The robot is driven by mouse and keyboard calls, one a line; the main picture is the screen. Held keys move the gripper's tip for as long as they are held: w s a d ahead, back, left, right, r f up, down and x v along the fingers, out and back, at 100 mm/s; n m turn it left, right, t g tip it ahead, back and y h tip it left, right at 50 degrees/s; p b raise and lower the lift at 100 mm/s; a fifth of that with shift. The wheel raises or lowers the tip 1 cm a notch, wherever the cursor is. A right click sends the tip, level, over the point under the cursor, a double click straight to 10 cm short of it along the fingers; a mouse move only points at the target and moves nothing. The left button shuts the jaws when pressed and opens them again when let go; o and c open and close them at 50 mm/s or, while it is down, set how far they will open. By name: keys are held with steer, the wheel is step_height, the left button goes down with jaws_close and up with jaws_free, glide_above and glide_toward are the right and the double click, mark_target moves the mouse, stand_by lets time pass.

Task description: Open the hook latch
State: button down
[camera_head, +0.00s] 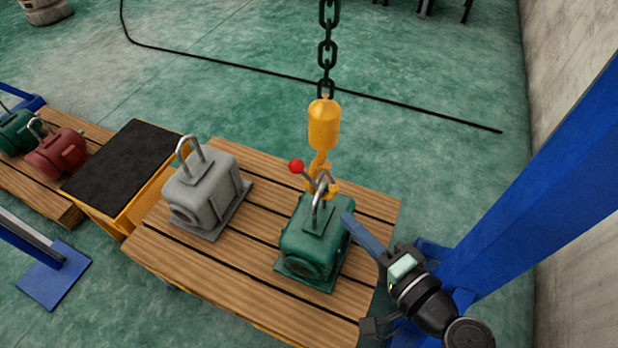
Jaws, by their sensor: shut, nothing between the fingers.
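A yellow hoist hook (324,122) hangs from a dark chain over the wooden pallet. Its lower part is at the metal lifting loop (322,190) on top of a green motor (315,238). The hook's latch (308,176) shows as a thin lever ending in a red ball, pointing up and left. Whether the latch is open or closed is too small to tell. My gripper (348,220) is shut and empty, at the right of the green motor and below the hook. Its tip overlaps the motor's edge in view; contact cannot be told.
A grey motor (205,190) stands left on the same slatted pallet (375,208). A black-topped yellow cart (125,170) is beside it. A red motor (56,152) is farther left. A blue post (540,190) rises at right. The floor behind is open, crossed by a black cable.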

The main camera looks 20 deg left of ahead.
mark_target(300, 170)
steer(key=x, duration=1.4)
steer(key=shift+p, duration=0.35)
steer(key=shift+r+p, duration=0.15)
steer(key=shift+p, duration=0.15)
